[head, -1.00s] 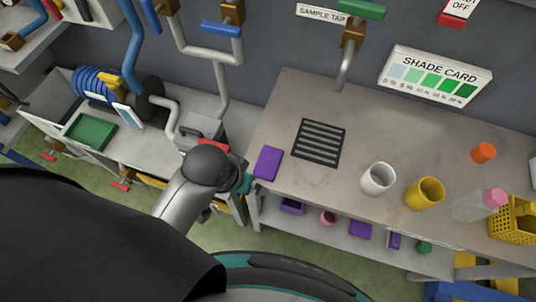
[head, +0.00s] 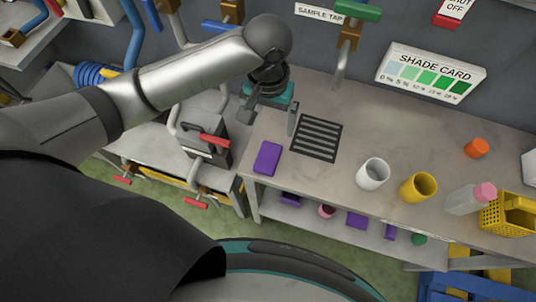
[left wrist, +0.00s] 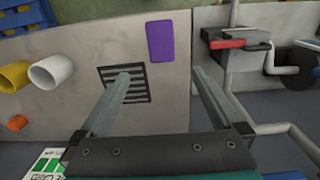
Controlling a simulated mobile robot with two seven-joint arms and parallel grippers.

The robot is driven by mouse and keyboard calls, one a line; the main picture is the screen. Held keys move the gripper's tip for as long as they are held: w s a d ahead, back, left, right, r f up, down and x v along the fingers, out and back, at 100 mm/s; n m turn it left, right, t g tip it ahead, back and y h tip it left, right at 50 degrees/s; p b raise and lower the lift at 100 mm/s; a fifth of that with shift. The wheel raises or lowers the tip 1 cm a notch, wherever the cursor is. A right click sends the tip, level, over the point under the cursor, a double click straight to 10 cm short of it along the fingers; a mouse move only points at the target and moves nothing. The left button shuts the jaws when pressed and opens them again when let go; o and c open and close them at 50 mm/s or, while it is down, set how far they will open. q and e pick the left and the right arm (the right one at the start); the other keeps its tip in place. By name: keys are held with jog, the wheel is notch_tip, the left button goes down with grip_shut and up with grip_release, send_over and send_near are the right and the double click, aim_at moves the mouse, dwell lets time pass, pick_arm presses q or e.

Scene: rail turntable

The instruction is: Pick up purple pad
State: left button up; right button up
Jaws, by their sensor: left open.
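The purple pad (head: 267,158) lies flat near the left front corner of the grey bench, left of the black drain grille. It also shows in the left wrist view (left wrist: 160,42), ahead of and between the lines of my fingers. My left gripper (head: 269,119) is open and empty above the bench, behind the pad in the head view and apart from it. Its two fingers (left wrist: 162,84) are spread wide in the left wrist view. My right gripper does not show.
The black grille (head: 317,138) is set in the bench (head: 335,190). A tap (head: 343,68) hangs behind. Red-handled valves (head: 213,140) are at left.

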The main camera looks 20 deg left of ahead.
pick_arm(q)
jog(key=b, duration=0.2)
send_over(268, 156)
jog(key=f, duration=0.9)
jog(key=shift+w+a+f, duration=0.15)
jog(key=shift+w+f, duration=0.15)
jog(key=shift+w, duration=0.1)
jog(key=shift+s+f, duration=0.25)
jog(key=shift+f, duration=1.1)
jog(key=shift+s+f, duration=0.2)
jog(key=shift+f, duration=1.15)
jog(key=c, duration=1.3)
jog(key=shift+r, duration=0.1)
notch_tip(268, 156, up, 20)
jog(key=p, duration=0.3)
